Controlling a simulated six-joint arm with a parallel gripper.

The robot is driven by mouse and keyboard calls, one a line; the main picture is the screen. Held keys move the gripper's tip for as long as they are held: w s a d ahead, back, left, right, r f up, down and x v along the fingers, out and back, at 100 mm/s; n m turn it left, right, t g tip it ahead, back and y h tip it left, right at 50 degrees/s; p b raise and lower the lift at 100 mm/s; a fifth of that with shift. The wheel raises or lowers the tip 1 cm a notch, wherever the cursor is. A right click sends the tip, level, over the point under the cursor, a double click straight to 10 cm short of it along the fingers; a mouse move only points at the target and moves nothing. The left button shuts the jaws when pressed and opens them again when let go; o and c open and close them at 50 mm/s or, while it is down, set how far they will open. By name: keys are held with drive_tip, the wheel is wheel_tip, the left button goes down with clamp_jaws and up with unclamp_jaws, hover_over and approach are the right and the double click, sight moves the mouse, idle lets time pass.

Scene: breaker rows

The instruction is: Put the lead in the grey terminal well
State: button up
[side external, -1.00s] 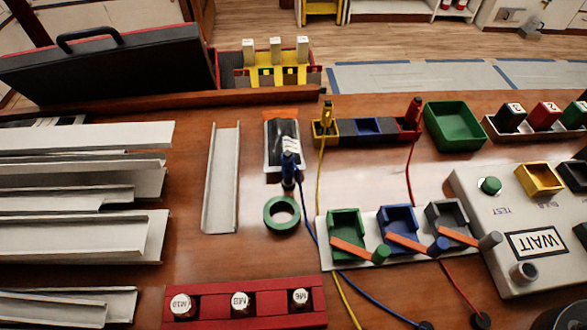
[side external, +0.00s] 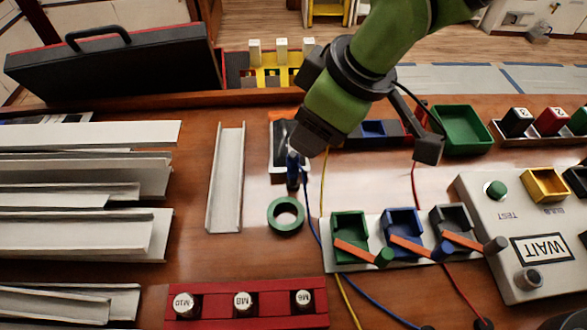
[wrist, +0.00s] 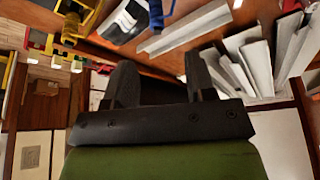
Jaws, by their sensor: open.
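The blue lead (side external: 293,178) stands with its plug upright on the table, above the green ring in the side view, its cable running down to the right. The grey terminal well (side external: 450,217) is the rightmost of three wells on a white plate, with an orange lever at its front. My gripper (side external: 296,153) is open at the blue plug's top in the side view; contact cannot be told. In the wrist view my gripper (wrist: 160,68) shows two parted fingers with nothing between them, and the blue lead (wrist: 157,14) lies beyond, near the top edge.
A green well (side external: 349,231) and a blue well (side external: 402,221) share the plate. A green ring (side external: 272,216) lies below the blue plug. A grey channel (side external: 226,180) lies left. My arm hides the yellow and red plugs. A grey box (side external: 536,250) stands right.

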sight(296, 155)
drive_tip(key=x, duration=0.9)
drive_tip(key=shift+w+d+f, duration=0.1)
drive_tip(key=shift+w+f, duration=0.05)
drive_tip(key=shift+f, duration=0.2)
drive_tip(key=shift+c, duration=0.2)
clamp_jaws()
